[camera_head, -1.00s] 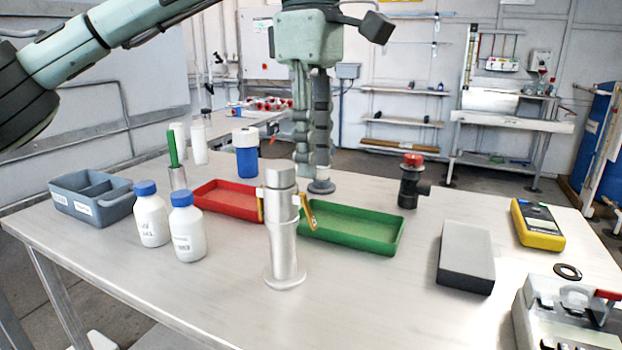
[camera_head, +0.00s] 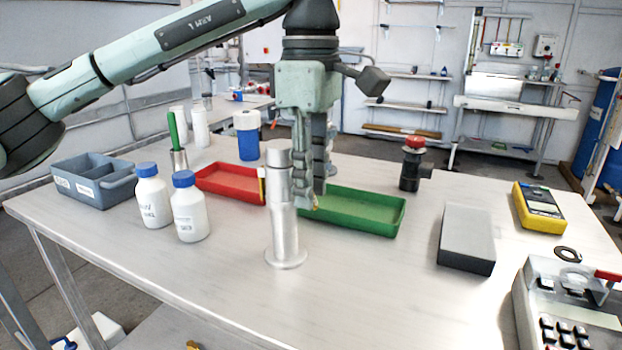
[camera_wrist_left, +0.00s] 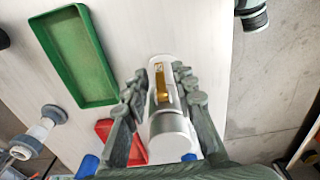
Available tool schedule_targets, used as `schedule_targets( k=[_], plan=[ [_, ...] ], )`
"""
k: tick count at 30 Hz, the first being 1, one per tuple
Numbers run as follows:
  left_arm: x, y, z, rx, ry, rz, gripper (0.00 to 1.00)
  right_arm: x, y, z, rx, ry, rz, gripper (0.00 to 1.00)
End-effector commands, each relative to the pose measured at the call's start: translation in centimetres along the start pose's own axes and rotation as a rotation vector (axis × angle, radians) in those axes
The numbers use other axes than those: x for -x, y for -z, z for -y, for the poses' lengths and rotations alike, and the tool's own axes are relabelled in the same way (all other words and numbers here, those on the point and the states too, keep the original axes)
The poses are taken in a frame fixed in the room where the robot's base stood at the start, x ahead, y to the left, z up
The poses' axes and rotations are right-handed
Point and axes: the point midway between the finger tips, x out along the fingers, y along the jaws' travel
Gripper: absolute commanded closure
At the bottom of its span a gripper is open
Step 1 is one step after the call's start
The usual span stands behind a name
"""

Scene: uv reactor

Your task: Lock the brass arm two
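A silver upright cylinder (camera_head: 283,230) on a round foot stands at the middle of the table. One brass arm (camera_head: 262,186) hangs along its left side in the head view. Only a small yellow bit of the other shows beside my fingers, which hide the rest. My left gripper (camera_head: 315,200) points down just right of and behind the cylinder's upper part. In the left wrist view, the cylinder (camera_wrist_left: 168,125) and a brass arm (camera_wrist_left: 160,82) lie between the spread fingers (camera_wrist_left: 160,76); I cannot tell if they touch. My right gripper is not in view.
A green tray (camera_head: 370,227) and a red tray (camera_head: 222,192) lie behind the cylinder. Two white bottles (camera_head: 190,215) and a grey caddy (camera_head: 85,198) stand left. A grey block (camera_head: 466,258) and yellow meter (camera_head: 540,207) lie right. The front table is clear.

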Motion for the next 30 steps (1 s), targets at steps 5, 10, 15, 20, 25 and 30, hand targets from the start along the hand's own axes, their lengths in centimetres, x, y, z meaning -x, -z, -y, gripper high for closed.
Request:
schedule_targets(
  k=[5, 10, 15, 20, 25, 30],
  plan=[
    [0.0, 0.0, 0.0, 0.0, 0.0, 0.0, 1.0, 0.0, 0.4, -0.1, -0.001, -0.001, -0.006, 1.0],
    [0.0, 0.0, 0.0, 0.0, 0.0, 0.0, 1.0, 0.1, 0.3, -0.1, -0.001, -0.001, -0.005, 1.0],
    [0.2, -0.1, 0.0, -0.005, 0.0, -0.081, 1.0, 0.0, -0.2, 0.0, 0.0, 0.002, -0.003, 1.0],
    [-0.1, 0.1, 0.0, -0.001, 0.0, -0.127, 1.0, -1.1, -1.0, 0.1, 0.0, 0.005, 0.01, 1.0],
    [-0.1, 0.0, 0.0, -0.001, 0.0, -0.126, 0.86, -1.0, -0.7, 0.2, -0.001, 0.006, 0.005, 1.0],
    [-0.1, 0.0, 0.0, -0.001, 0.0, -0.125, 0.7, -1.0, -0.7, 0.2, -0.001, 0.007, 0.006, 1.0]
  ],
)
